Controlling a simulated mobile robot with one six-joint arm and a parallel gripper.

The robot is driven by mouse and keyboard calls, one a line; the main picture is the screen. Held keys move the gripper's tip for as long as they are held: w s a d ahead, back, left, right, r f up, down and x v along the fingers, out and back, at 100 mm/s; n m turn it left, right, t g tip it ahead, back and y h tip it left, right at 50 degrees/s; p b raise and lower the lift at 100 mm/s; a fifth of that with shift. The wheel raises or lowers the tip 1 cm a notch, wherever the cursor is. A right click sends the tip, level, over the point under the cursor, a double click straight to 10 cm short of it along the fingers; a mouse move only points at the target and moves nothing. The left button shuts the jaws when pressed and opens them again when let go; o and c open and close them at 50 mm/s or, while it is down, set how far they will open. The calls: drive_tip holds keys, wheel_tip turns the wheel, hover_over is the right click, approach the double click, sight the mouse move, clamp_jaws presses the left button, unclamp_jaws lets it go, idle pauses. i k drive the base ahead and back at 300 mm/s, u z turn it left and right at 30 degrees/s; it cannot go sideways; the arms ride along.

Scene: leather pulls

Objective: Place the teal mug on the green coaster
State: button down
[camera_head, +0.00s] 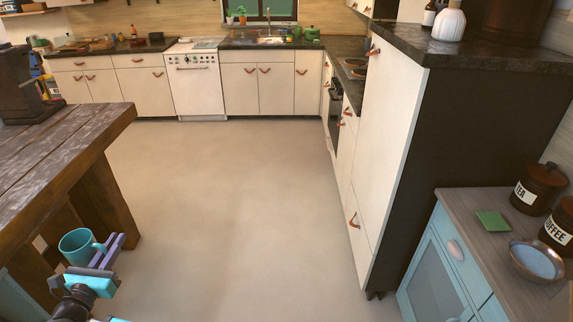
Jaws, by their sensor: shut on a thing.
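The teal mug (77,247) is at the lower left, held upright in my gripper (97,257). My gripper is shut on it, with a purple finger on the mug's right side by the handle. The mug is above the floor, beside the wooden table. The green coaster (492,221) lies flat on the wooden top of the blue cabinet at the lower right, far across from the mug. Nothing lies on the coaster.
Tea (538,188) and coffee (562,228) canisters and a bowl (537,261) stand near the coaster on the blue cabinet (435,265). A tall counter unit (388,140) stands behind it. The wooden table (60,150) is at left. The floor (230,210) between is clear.

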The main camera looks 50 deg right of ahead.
sight(496, 224)
drive_tip(key=z, duration=0.65)
drive_tip(key=k, duration=0.8)
drive_tip(key=u, duration=0.1)
